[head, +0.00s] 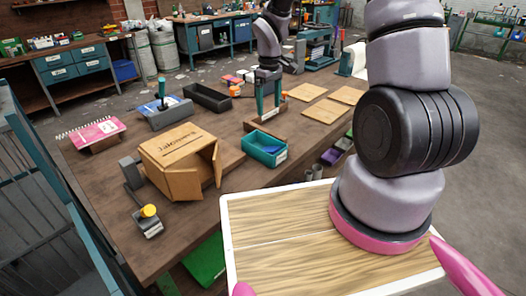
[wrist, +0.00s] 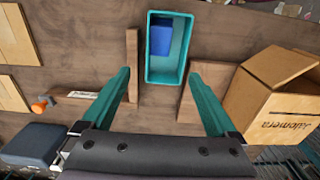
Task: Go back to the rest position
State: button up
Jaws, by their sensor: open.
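My gripper (head: 268,112) hangs fingers down over the wooden workbench (head: 105,205), behind the teal bin in the head view. In the wrist view my gripper (wrist: 160,74) has its two teal fingers wide apart with nothing between the tips. The teal bin (head: 250,149) stands on the bench, and in the wrist view the bin (wrist: 152,63) lies just beyond the fingers. A blue block (wrist: 161,36) lies inside it.
Wooden strips (wrist: 132,60) flank the bin.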

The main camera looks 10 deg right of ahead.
jog(key=shift+r, duration=1.7)
jog(key=s+d+r+m+t, duration=0.2)
jog(key=s+r+m, duration=0.15)
jog(key=r, duration=0.55)
jog(key=s+d+r+m+t, duration=0.15)
jog(key=s+r, duration=0.25)
jog(key=r, duration=0.4)
jog(key=s+d+r+m+t+y, duration=0.2)
jog(key=s+r+m, duration=0.4)
jog(key=s+r, duration=0.5)
jog(key=s+t, duration=0.1)
jog(key=s, duration=0.3)
jog(key=shift+d+t, duration=0.2)
jog(key=shift+t, duration=0.15)
